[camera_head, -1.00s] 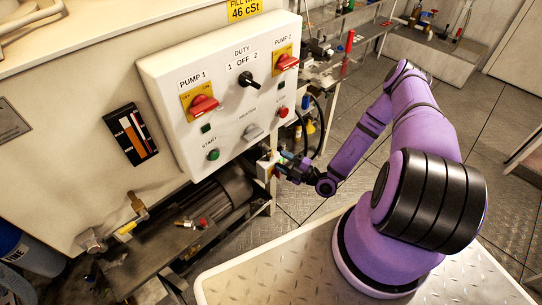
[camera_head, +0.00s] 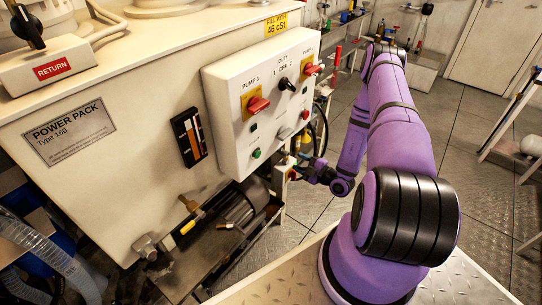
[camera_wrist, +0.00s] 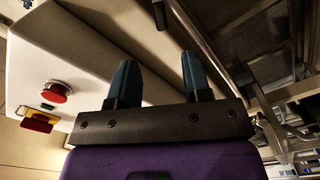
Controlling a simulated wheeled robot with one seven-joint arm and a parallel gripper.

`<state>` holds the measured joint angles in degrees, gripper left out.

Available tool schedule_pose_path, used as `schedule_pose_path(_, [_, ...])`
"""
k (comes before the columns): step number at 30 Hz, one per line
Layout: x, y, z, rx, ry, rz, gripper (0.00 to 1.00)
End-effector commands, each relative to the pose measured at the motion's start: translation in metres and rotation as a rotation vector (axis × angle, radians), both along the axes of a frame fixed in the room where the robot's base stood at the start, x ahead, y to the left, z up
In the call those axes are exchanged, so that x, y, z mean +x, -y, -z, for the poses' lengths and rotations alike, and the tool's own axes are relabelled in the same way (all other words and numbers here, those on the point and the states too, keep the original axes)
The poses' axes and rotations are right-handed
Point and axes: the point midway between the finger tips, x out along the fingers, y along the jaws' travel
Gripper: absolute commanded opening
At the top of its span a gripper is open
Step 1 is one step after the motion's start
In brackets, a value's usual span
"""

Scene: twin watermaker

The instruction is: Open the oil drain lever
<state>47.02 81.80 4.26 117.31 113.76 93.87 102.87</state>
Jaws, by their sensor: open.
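In the head view, a pipe fitting with a valve (camera_head: 147,245) comes out of the lower front of the power pack. A small yellow lever-like piece (camera_head: 188,227) lies to its right, beside a brass fitting; no label shows that it is the oil drain lever. My gripper (camera_head: 299,162) is beyond and to the right of these, by the lower right of the control box. In the wrist view my gripper (camera_wrist: 157,65) has its two blue-grey fingers apart with nothing held between them. The lever does not show clearly in the wrist view.
A clear hose (camera_head: 45,250) is at lower left. Open floor (camera_head: 475,165) lies to the right.

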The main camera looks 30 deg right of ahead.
Motion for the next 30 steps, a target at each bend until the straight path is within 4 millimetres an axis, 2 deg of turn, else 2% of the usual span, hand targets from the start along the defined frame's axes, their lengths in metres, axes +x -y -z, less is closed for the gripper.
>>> schedule_pose_path(5, [0.017, -0.007, 0.0, -0.001, 0.002, -0.004, 0.45])
schedule_pose_path(18, [0.085, -0.032, 0.0, -0.001, 0.002, -0.004, 0.45])
schedule_pose_path(24, [0.098, -0.037, 0.0, 0.0, 0.002, -0.003, 0.45])
schedule_pose_path(30, [0.1, -0.037, 0.0, -0.001, 0.001, -0.001, 0.45])
